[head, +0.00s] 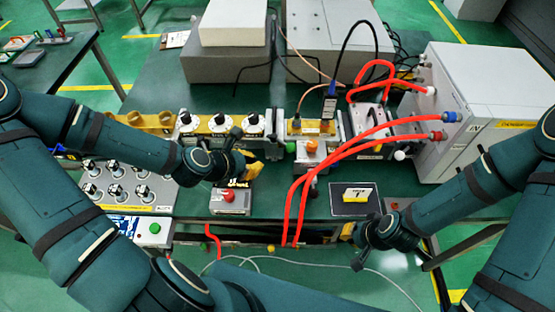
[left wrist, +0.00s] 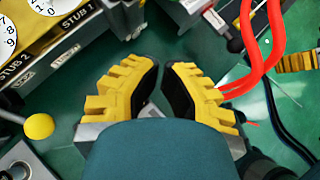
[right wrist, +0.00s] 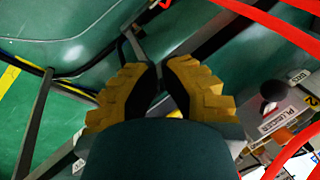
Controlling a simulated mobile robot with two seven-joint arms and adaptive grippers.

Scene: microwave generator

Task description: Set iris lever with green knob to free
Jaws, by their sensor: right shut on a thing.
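A small green knob-like spot (head: 291,147) shows just left of an orange knob (head: 311,147) in the middle of the bench row; its lever is too small to read. My left gripper (head: 240,180) is left of and nearer than that spot, over the bench. My right gripper (head: 372,240) is low at the bench's front edge. In the right wrist view its fingers (right wrist: 159,66) are close together; what they grip cannot be made out.
Red hoses (head: 305,185) arch from the white cabinet (head: 475,110) and hang past the front edge. A grey box with a red button (head: 228,195) stands below my left gripper. A black mat (head: 354,200) carries a yellow-and-white block. A black-knobbed plunger (right wrist: 268,90) shows in the right wrist view.

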